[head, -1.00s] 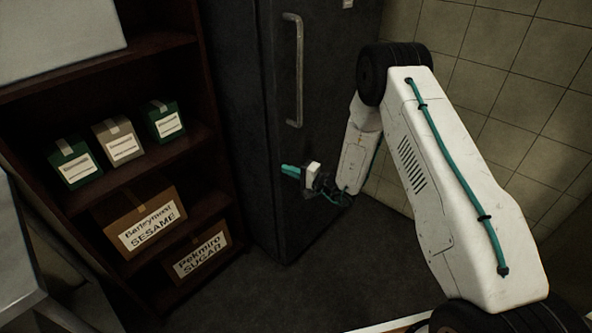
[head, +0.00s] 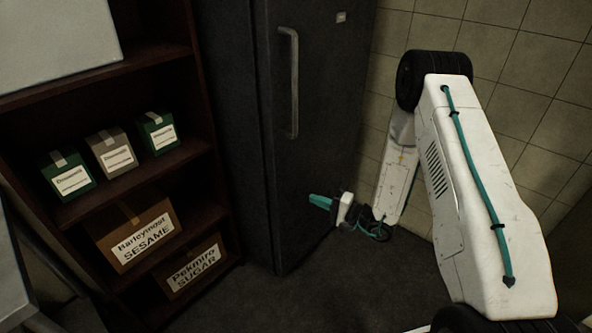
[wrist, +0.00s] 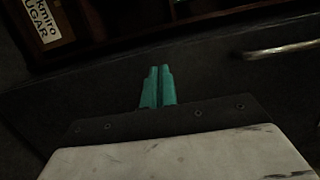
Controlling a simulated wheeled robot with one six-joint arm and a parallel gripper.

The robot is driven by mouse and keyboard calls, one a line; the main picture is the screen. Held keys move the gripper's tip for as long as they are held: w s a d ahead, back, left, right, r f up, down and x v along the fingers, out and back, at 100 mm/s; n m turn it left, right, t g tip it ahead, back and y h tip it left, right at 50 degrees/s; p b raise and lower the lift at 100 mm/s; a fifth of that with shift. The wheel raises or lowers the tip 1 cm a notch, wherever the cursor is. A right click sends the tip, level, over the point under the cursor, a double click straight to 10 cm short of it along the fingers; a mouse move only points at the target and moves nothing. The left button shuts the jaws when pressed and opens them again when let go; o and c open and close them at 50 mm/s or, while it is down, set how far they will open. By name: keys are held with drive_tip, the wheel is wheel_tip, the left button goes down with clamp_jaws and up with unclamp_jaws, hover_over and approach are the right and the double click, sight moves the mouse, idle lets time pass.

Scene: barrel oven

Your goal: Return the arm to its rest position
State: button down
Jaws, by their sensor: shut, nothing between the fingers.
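My gripper (head: 321,202) has teal fingers and hangs in front of the dark fridge's lower door in the head view, pointing left. In the wrist view its two teal fingers (wrist: 157,87) lie side by side, shut, with nothing between them. My white arm bends at a black joint at the upper right and comes down to the gripper. I cannot tell the exact gap between the fingertips and the fridge door.
The dark fridge (head: 312,110) with a vertical handle (head: 291,84) stands behind my gripper. A tiled wall (head: 510,60) is close on the right. Dark floor (head: 330,275) is clear below.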

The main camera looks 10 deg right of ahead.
drive_tip(key=s+a+r+n+g, duration=0.2)
drive_tip(key=s+a+r+g, duration=0.1)
drive_tip(key=s+r+g, duration=0.5)
drive_tip(key=s+a+r+n+g, duration=0.1)
drive_tip(key=s+a+r+g, duration=0.1)
drive_tip(key=s+r+g, duration=0.7)
drive_tip(key=s+d+r+n+t+h, duration=0.2)
drive_tip(key=s+d+r+h, duration=0.3)
drive_tip(key=s+r, duration=0.3)
drive_tip(key=s+d+r+n+t+h, duration=0.3)
drive_tip(key=s+r+h, duration=0.5)
drive_tip(key=s, duration=0.3)
drive_tip(key=shift+d+r+t+h, duration=0.3)
drive_tip(key=shift+d+r+t, duration=0.5)
drive_tip(key=shift+d, duration=0.15)
